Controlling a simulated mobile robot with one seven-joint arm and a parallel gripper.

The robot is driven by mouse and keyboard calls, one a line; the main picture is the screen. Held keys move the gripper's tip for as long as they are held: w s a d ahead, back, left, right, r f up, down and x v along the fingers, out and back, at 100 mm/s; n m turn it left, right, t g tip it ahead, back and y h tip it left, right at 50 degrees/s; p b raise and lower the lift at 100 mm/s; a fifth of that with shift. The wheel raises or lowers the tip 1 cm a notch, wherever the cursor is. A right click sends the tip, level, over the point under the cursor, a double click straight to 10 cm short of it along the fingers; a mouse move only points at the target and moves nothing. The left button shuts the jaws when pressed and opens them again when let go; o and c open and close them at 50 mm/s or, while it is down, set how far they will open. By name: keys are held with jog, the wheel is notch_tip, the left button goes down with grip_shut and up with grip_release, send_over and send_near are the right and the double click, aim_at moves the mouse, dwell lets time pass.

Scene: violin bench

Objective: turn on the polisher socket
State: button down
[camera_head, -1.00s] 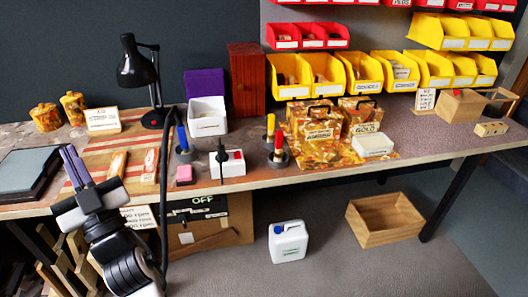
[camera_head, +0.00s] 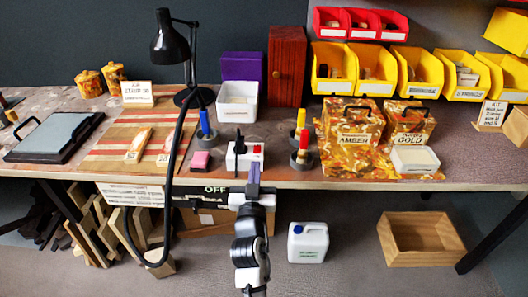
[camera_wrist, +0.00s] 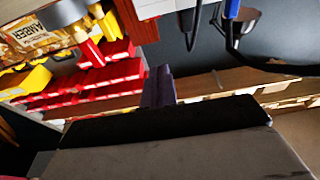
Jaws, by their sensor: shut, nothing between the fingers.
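A white socket box (camera_head: 241,168) stands at the front edge of the bench, with a black plug or knob (camera_head: 239,146) upright on it and a small red switch (camera_head: 257,149) at its right. I cannot tell the switch's position. An "OFF" label (camera_head: 214,189) shows below the bench edge, partly hidden by my arm. My gripper (camera_head: 254,168) is shut and empty, its purple fingers pointing up just in front of the box; I cannot tell if they touch it. In the wrist view my fingers (camera_wrist: 158,88) are together, below a white box edge (camera_wrist: 160,8).
Cups with blue (camera_head: 205,131) and red-yellow (camera_head: 301,150) handled tools flank the box. A black cable (camera_head: 167,190) loops down in front of the bench. A white canister (camera_head: 308,242) and wooden crate (camera_head: 424,239) stand on the floor.

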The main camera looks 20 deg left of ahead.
notch_tip(320, 180, up, 3)
jog(key=p, duration=0.4)
send_over(257, 158)
jog(key=shift+w+a+f, duration=0.15)
jog(key=shift+w+f, duration=0.05)
jog(key=shift+w, duration=0.15)
jog(key=f, duration=0.1)
jog(key=f+b, duration=0.1)
jog(key=f, duration=0.1)
jog(key=shift+s+f, duration=0.25)
jog(key=shift+s, duration=0.15)
jog(key=shift+f, duration=0.45)
jog(key=shift+b, duration=0.3)
